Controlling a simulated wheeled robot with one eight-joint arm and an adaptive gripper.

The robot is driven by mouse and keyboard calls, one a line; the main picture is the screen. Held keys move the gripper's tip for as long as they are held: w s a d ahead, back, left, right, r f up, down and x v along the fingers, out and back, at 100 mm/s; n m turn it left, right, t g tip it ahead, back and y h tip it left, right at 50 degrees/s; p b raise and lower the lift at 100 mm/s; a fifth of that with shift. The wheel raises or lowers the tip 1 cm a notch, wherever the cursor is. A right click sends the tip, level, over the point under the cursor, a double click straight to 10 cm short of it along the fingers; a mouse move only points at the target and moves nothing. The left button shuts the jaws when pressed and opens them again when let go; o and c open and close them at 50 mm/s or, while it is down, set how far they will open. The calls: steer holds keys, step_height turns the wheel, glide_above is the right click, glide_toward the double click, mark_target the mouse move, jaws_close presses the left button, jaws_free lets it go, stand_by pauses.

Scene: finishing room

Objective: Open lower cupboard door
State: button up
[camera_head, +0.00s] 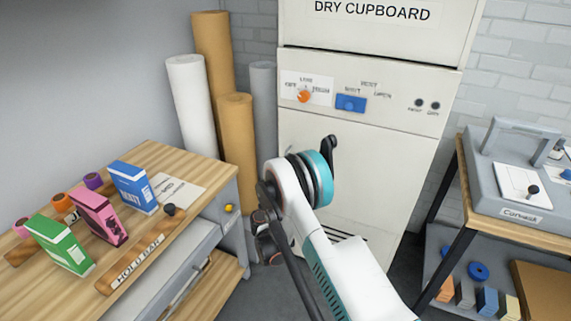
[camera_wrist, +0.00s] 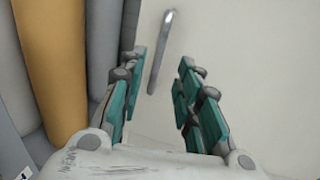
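The dry cupboard's lower door (camera_head: 385,165) is a plain cream panel below the control strip, and it appears shut. It fills the right of the wrist view (camera_wrist: 260,60). Its grey vertical bar handle (camera_wrist: 161,50) shows in the wrist view, ahead of and between the fingertips. My gripper (camera_wrist: 163,62) is open and empty, its teal and grey fingers spread on either side of the handle's line. I cannot tell whether the handle's lower end is between the fingers. In the head view my arm hides the handle and most of the gripper.
Upright rolls, white (camera_head: 190,105) and brown (camera_head: 237,140), stand left of the cupboard. A wooden bench (camera_head: 150,245) with small boxes is at left. A table with a grey machine (camera_head: 525,205) is at right. The cupboard's control strip (camera_head: 365,88) has an orange knob (camera_head: 304,96).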

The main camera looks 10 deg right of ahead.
steer(key=b+x, duration=0.2)
steer(key=x, duration=0.8)
steer(key=shift+w+d+b, duration=0.1)
steer(key=shift+w+b, duration=0.1)
steer(key=shift+b, duration=0.2)
steer(key=shift+c, duration=0.6)
jaws_close()
